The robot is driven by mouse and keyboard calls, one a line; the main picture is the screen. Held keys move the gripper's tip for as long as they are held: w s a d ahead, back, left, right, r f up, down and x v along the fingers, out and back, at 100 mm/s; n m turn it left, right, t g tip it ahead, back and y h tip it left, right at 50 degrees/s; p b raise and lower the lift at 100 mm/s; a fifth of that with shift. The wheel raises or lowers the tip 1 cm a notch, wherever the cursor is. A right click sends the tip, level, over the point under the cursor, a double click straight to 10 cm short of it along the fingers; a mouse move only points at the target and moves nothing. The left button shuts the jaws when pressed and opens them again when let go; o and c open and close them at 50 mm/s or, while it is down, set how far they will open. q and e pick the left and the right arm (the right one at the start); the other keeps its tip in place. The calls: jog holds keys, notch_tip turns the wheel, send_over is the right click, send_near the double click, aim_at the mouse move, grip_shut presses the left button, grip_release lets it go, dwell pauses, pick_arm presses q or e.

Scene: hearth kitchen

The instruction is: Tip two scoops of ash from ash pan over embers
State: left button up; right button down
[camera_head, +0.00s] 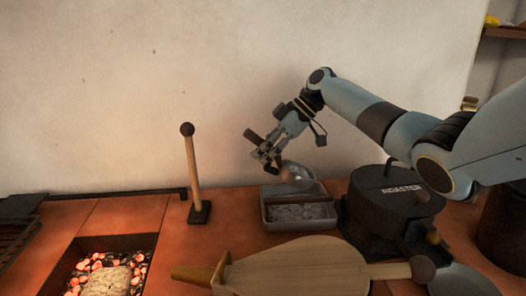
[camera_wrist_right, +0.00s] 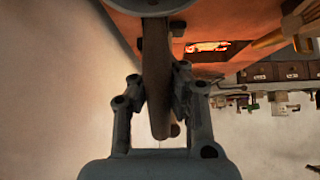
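My right gripper (camera_head: 268,152) is above the ash pan and closed around the dark brown handle of a scoop (camera_head: 298,172). The wrist view shows the handle (camera_wrist_right: 156,75) between both fingers (camera_wrist_right: 157,98). The scoop's pale bowl hangs over the back of the ash pan (camera_head: 266,219); whether it holds ash or touches the pan is unclear. The pan is a grey metal box with grey ash (camera_head: 300,212) in it. Glowing embers (camera_head: 91,264) lie in a sunken pit at the lower left, with a rough tan lump (camera_head: 104,281) among them. My left gripper is not in view.
A black roaster (camera_head: 385,207) stands just right of the pan. A wooden bellows-like board (camera_head: 300,268) lies in front. An upright wooden rod (camera_head: 193,165) on a dark base stands between pit and pan. Red tile (camera_head: 135,215) is bare behind the pit.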

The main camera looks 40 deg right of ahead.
jog(key=shift+r+g+h+p, duration=0.35)
jog(key=shift+r+h+p, duration=0.15)
jog(key=shift+r+p, duration=0.6)
jog(key=shift+r+g+h+p, duration=0.35)
jog(key=shift+r+h+p, duration=0.15)
jog(key=shift+r+p, duration=0.55)
notch_tip(320, 180, up, 8)
jog(key=g+h+p, duration=0.1)
jog(key=h+p, duration=0.1)
jog(key=p, duration=0.6)
jog(key=shift+f, duration=0.1)
jog(key=shift+f, duration=0.1)
